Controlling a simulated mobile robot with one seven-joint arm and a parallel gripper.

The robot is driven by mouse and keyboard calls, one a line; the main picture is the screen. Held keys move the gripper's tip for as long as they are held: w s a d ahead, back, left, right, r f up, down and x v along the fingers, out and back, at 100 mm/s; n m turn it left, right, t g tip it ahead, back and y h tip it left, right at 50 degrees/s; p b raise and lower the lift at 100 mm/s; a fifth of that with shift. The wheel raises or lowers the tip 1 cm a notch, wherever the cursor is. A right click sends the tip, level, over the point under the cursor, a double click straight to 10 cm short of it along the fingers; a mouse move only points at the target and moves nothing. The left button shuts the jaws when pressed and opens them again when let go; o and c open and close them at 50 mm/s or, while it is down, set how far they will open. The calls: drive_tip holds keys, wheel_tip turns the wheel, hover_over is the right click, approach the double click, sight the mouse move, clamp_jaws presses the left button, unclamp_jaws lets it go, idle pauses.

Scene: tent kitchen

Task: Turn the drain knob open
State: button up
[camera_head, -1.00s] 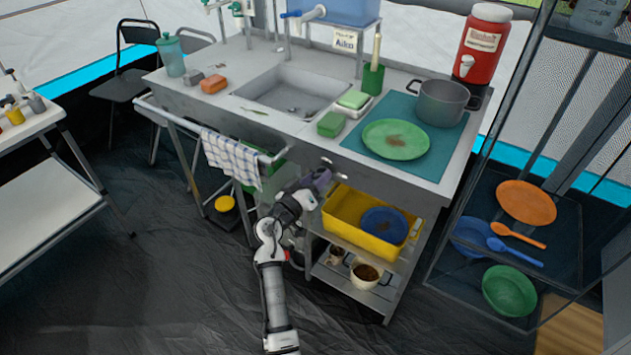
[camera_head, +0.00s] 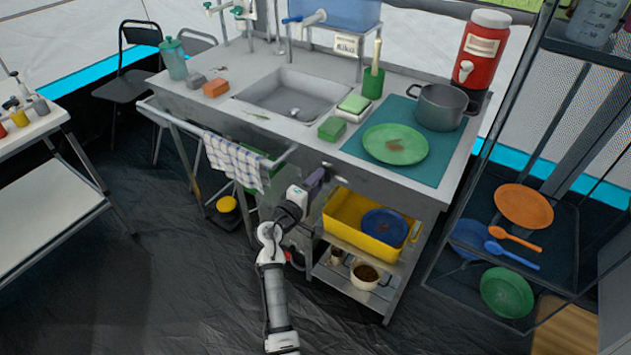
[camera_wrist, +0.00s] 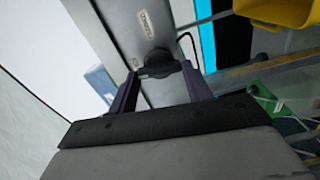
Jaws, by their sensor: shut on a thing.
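The drain knob (camera_wrist: 157,66) is black and round on the grey front panel of the sink unit (camera_wrist: 135,30), beside a small label. In the wrist view the purple fingers of my gripper (camera_wrist: 160,72) stand on either side of the knob, with their tips at its edges. My gripper is shut on the knob. In the head view my gripper (camera_head: 315,181) is at the front of the sink unit, below the counter edge; the knob is hidden there. The sink basin (camera_head: 292,97) is above and behind.
A yellow tub (camera_head: 343,213) with a blue bowl (camera_head: 384,225) stands on the shelf just right of my gripper. A checked towel (camera_head: 233,158) hangs from a rail to the left. The dark floor (camera_head: 180,280) in front is open.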

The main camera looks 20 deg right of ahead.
drive_tip(key=shift+n, duration=0.5)
drive_tip(key=o, duration=1)
drive_tip(key=b+v, duration=0.2)
drive_tip(key=v, duration=1.2)
drive_tip(key=shift+d+b, duration=0.1)
drive_tip(key=shift+b, duration=0.2)
